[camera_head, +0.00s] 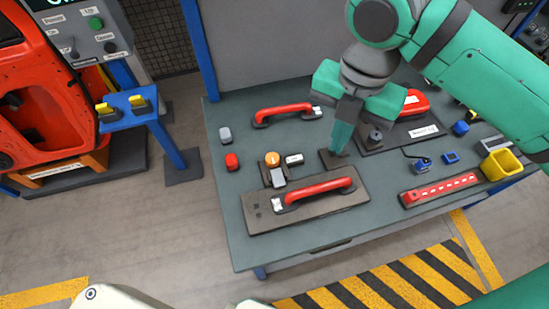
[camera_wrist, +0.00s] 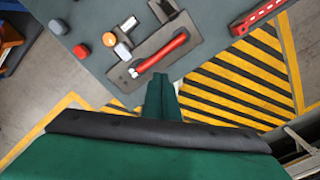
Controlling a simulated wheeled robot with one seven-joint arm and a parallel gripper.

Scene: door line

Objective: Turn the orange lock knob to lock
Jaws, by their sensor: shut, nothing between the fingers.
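A grey latch piece (camera_head: 278,177) lies directly in front of the knob. In the wrist view the orange knob (camera_wrist: 108,39) is at the upper left, beside the latch piece (camera_wrist: 122,52). My gripper (camera_head: 336,150) is shut and empty, pointing down to the right of the knob and clearly apart from it. The shut green fingers also show in the wrist view (camera_wrist: 162,92). Any lock marking is too small to read.
Another red handle (camera_head: 287,114) is behind. A yellow bin (camera_head: 500,165) and red strip (camera_head: 438,190) are at the right.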

